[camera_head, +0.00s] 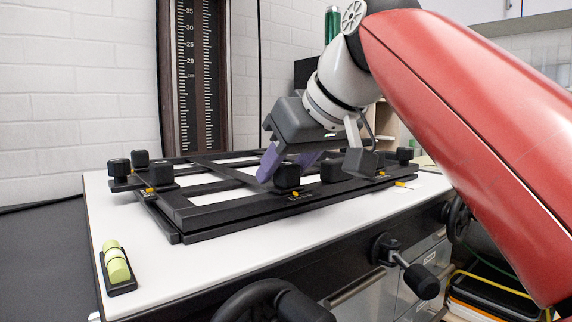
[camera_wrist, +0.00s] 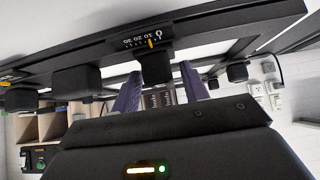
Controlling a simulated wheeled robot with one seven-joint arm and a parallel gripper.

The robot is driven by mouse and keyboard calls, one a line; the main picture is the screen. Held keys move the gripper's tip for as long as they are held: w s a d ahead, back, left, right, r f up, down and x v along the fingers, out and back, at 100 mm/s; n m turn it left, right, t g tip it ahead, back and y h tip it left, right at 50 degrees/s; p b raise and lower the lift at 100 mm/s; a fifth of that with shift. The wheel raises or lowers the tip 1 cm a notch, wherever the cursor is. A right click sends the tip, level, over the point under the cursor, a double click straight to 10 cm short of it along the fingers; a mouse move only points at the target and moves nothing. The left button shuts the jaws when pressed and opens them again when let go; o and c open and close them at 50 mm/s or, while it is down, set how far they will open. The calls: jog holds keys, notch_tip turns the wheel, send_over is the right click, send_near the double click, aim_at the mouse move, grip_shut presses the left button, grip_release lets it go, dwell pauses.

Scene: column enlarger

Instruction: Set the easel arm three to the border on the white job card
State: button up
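The black easel (camera_head: 215,213) lies on the white baseboard, with several black knobs along its arms. My gripper (camera_head: 281,170) reaches down over its front side, with purple fingers spread apart. One finger is beside a front knob (camera_head: 287,178). In the wrist view the gripper (camera_wrist: 160,72) has a black knob (camera_wrist: 155,67) between its fingers, with no clear contact. Beside that knob is a scale (camera_wrist: 140,42) with numbers and a yellow pointer (camera_wrist: 150,43), too small to read surely. A small white slip (camera_head: 408,185) lies at the easel's right; I cannot tell whether it is the job card.
Other black knobs (camera_head: 161,174) stand up from the easel. A green cylinder in a black holder (camera_head: 118,265) is at the baseboard's front left. The column with its ruler (camera_head: 195,75) rises behind. Crank handles (camera_head: 421,281) stick out below the front edge.

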grip_shut()
jog(key=shift+w+d+r+p, duration=0.15)
jog(key=shift+w+d+p, duration=0.05)
jog(key=shift+d+p, duration=0.15)
jog(key=shift+w+d, duration=0.3)
jog(key=shift+d, duration=0.1)
jog(key=shift+w+d, duration=0.1)
jog(key=shift+d, duration=0.1)
jog(key=shift+a, duration=0.15)
jog(key=shift+o, duration=0.9)
grip_release()
jog(key=p+v, duration=0.2)
jog(key=v, duration=0.5)
jog(key=shift+s+d, duration=0.2)
jog(key=shift+s, duration=0.1)
